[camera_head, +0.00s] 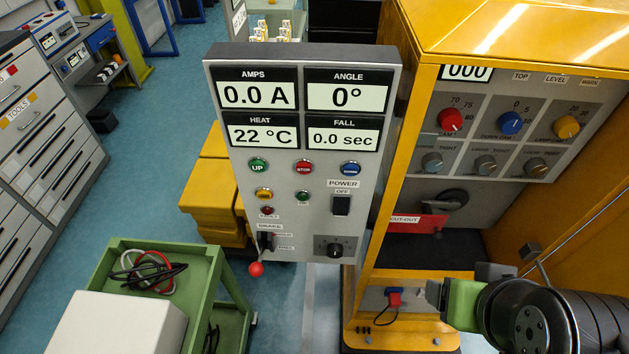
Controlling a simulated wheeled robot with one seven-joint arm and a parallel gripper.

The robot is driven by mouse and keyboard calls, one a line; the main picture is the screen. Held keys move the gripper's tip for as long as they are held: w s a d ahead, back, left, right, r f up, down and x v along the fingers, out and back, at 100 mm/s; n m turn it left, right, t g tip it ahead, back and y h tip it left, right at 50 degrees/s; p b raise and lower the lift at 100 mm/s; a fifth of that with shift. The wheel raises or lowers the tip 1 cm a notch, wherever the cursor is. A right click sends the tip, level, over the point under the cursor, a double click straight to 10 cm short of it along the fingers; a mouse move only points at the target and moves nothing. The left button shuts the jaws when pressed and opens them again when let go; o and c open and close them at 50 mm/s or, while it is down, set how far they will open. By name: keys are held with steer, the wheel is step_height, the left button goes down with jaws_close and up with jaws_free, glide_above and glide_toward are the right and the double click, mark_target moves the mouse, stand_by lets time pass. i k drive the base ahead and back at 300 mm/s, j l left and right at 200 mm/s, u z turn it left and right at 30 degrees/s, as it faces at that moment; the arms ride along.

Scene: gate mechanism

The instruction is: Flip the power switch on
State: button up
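The power switch (341,206) is a small black rocker on the right side of the grey control panel (320,226). The label POWER stands above it, with OFF just over the switch. My gripper (432,291) shows at the lower right, with a green body and a grey tip, pointing left. It is below and to the right of the switch, clear of the panel. Its fingers are seen from the side, so their opening is hidden.
The panel also bears displays, coloured buttons, a red-knobbed brake lever (256,269) and a black dial (335,249). A yellow cabinet (404,120) stands right of it, with knobs inside. A green cart (210,268) with a white box stands lower left.

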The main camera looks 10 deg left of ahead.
mark_target(341, 204)
steer(key=k+j+u, duration=0.1)
steer(key=u, duration=0.35)
steer(key=j+u, duration=0.35)
steer(key=u, duration=0.15)
steer(key=k+j+u, duration=0.1)
steer(key=j+u, duration=0.15)
steer(key=u, duration=0.2)
